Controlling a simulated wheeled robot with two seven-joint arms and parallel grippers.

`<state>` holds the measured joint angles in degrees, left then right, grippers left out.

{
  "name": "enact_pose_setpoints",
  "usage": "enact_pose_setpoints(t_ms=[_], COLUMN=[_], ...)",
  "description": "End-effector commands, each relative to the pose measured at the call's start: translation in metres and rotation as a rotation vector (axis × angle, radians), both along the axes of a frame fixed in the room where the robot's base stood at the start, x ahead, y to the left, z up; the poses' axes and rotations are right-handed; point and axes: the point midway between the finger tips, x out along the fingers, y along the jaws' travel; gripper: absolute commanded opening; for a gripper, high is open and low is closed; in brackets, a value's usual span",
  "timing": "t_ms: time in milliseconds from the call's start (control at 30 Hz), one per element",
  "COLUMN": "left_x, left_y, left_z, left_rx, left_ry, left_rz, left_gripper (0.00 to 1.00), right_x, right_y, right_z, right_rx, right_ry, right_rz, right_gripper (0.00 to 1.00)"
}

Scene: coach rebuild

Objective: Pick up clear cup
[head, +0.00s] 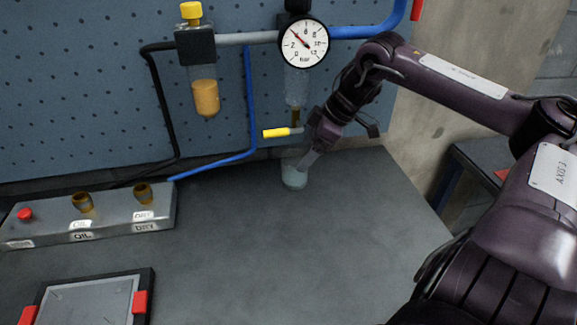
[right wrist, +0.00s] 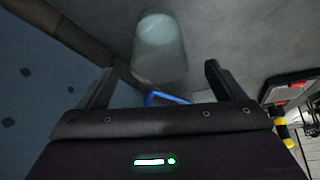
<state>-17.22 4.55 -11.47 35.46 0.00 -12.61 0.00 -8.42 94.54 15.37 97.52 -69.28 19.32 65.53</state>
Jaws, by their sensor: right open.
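The clear cup (head: 294,176) stands upright on the grey bench below the pressure gauge, near the foot of the blue panel. In the right wrist view the cup (right wrist: 160,50) is see-through and lies ahead of my fingers, roughly centred between them. My right gripper (head: 306,158) is beside the cup and partly overlaps it in the head view. In the right wrist view the two fingers of my right gripper (right wrist: 157,78) are spread apart with nothing held. Whether a finger touches the cup cannot be told. My left gripper is not in view.
A yellow-handled valve (head: 276,133) and clear bowl hang right above the cup. The gauge (head: 303,43) and blue pipe are higher. A control box (head: 110,220) with labelled fittings stands at left, a framed tray (head: 88,300) at front left. The middle of the bench is clear.

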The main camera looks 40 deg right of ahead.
Motion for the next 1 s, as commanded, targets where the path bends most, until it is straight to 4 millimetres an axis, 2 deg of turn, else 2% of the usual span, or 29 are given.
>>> enact_pose_setpoints(t_ms=[100, 233, 600, 967, 1000], left_x=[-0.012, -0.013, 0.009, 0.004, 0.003], left_y=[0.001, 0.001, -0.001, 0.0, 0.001], left_z=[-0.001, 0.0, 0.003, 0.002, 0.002], left_rx=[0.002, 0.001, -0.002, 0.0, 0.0], left_ry=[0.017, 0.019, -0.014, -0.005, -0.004], left_rz=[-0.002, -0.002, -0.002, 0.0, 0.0], left_gripper=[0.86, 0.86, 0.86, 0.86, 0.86], right_x=[0.002, 0.005, 0.018, 0.021, 0.021], right_y=[0.002, 0.004, 0.012, 0.014, 0.014], right_z=[-0.007, -0.014, -0.051, -0.055, -0.055], right_rx=[-0.001, 0.0, -0.001, 0.002, 0.002], right_ry=[0.001, 0.002, 0.003, -0.001, -0.001], right_rz=[0.002, 0.002, 0.002, 0.001, 0.001], right_gripper=[0.89, 0.89, 0.89, 0.89, 0.85])
